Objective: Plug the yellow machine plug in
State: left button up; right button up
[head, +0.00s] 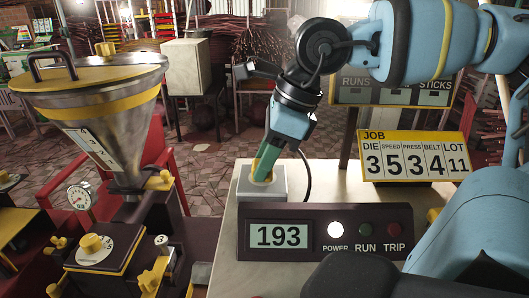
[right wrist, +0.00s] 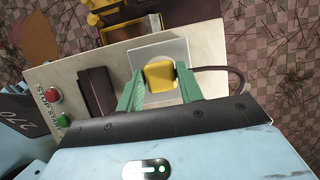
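The yellow plug (right wrist: 160,75) sits between the green fingers of my right gripper (right wrist: 160,88) in the right wrist view, with a finger against each side. In the head view my right gripper (head: 262,170) points down at the white socket box (head: 270,190), and the plug is mostly hidden by the fingers. The plug is over the round recess of the socket box (right wrist: 180,49); how deep it sits, I cannot tell. A dark cord (right wrist: 240,78) loops to the right. My left gripper is not in view.
A dark panel (head: 300,213) reads 193, with its POWER lamp (head: 335,230) lit white; RUN and TRIP look dark. A JOB sign (head: 415,155) stands behind, right. A hopper machine (head: 100,90) stands left. The wrist view shows red and green buttons (right wrist: 54,96).

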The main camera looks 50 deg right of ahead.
jog(key=o, duration=0.4)
jog(key=v, duration=0.8)
jog(key=shift+a+f, duration=0.1)
dwell(0.6)
